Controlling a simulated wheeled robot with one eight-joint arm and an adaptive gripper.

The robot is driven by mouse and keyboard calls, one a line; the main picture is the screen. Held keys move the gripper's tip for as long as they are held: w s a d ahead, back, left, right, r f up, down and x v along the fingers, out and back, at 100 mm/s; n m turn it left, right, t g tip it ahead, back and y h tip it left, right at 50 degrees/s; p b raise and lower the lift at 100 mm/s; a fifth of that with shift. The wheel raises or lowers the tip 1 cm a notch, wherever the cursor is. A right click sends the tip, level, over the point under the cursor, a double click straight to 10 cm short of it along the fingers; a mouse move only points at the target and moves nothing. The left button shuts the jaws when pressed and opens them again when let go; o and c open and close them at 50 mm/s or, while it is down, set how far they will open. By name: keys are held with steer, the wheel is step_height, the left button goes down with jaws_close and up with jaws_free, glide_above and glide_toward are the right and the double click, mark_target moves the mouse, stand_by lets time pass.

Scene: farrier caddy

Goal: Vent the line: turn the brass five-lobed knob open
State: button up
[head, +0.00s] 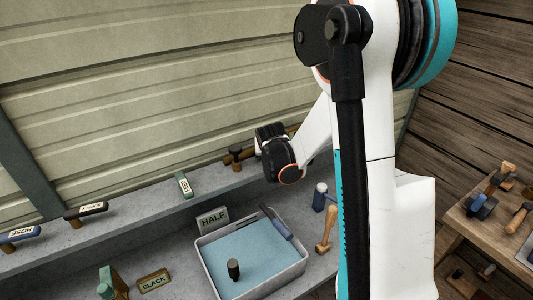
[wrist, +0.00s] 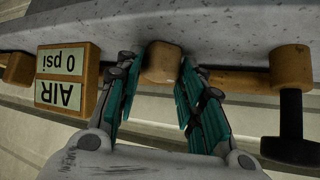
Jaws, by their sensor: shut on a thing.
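In the wrist view the brass knob (wrist: 162,62) sits on a brass pipe along the grey ledge. Its lobes cannot be made out from this angle. My gripper (wrist: 162,75) has its two teal-padded fingers on either side of the knob and is shut on it. A brass block (wrist: 67,78) to the left carries an upside-down label reading "AIR 0 psi". In the head view my wrist reaches the ledge at the back, and the knob and fingertips are hidden behind it.
In the wrist view a black-handled brass fitting (wrist: 290,68) stands right of my gripper. In the head view a tray with a blue floor (head: 205,262) stands below the ledge, beside a "HALF" sign (head: 213,218) and a wooden mallet (head: 326,229). A tool bench (head: 452,222) stands at right.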

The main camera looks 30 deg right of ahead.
stand_by(0.3)
steer(key=o, duration=0.8)
steer(key=shift+v, duration=6.05)
